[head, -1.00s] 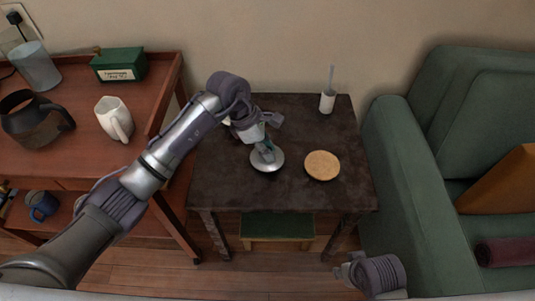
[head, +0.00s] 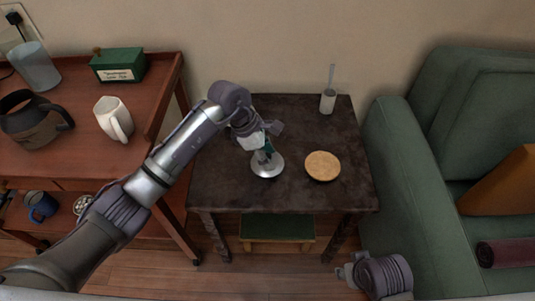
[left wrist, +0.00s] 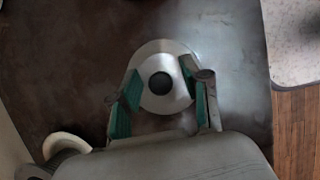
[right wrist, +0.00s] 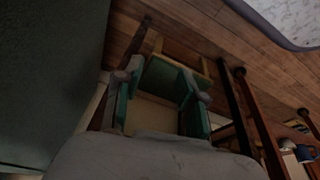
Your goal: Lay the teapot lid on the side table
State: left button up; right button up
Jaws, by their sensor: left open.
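The teapot lid (head: 267,168), a round silvery disc, lies flat on the dark side table (head: 230,190), left of a round tan mat. In the left wrist view the lid (left wrist: 162,52) shows its dark round knob between my fingers. My left gripper (head: 264,154) points down over the lid; its green-padded fingers (left wrist: 167,82) are apart on either side of the knob, with gaps visible. My right gripper (head: 346,273) is low in front of the table, its fingers (right wrist: 165,85) apart and empty. The teapot is not clearly seen.
A partly seen white object (left wrist: 62,147) is near my left gripper. A wooden cart (head: 85,150) is left, a green sofa (head: 410,170) right, a green-topped stool (head: 277,228) below.

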pick_arm(q)
jog(key=shift+r, duration=0.3)
jog(key=p+v, duration=0.1)
jog(key=v, duration=1)
jog(key=shift+a+r+p, duration=0.25)
jog(key=shift+p, duration=0.1)
pick_arm(e)
notch_tip(320, 180, down, 6)
